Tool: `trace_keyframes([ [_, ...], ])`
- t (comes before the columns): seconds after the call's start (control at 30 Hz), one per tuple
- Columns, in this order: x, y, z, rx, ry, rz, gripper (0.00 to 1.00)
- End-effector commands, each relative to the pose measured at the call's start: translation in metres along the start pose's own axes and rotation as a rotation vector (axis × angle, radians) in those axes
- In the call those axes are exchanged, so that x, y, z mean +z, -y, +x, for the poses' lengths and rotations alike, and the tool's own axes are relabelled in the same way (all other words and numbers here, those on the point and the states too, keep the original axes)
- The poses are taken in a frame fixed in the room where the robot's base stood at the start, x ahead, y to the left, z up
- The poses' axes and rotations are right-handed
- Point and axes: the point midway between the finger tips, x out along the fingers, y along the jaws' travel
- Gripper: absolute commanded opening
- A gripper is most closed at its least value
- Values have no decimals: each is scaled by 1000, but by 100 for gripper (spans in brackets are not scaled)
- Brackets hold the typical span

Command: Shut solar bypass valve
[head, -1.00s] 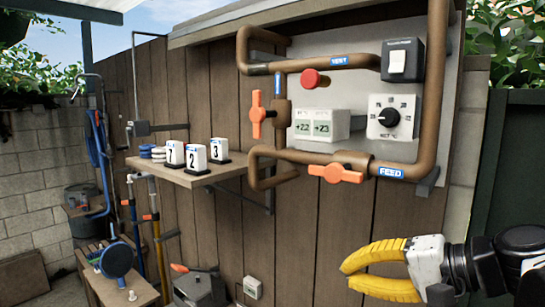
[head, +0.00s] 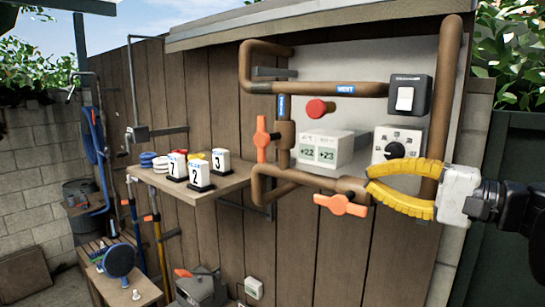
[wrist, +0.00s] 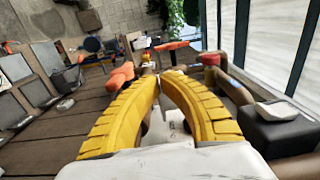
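Two orange-handled valves show on the copper pipes in the head view; no label I can read says solar bypass. One orange handle (head: 341,205) lies roughly along the lower pipe. The other handle (head: 262,139) stands upright on the left vertical pipe. My gripper (head: 369,181) has yellow fingers with a gap between their tips, and it appears empty. It is in front of the lower pipe, right of and slightly above the lower handle. In the wrist view the lower handle (wrist: 122,75) is left of the fingers and the upright handle (wrist: 172,45) is beyond them.
A wooden shelf (head: 235,178) at left holds numbered blocks. Space below the lower pipe is open.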

Motion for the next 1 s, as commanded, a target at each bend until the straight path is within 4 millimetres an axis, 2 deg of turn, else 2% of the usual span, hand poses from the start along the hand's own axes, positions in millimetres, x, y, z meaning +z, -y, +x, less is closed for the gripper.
trace_keyframes([
  [0.17, 2, 2, 25, 0, 5, 0, 0],
  [1.0, 1, 2, 205, 1, 3, 0, 0],
])
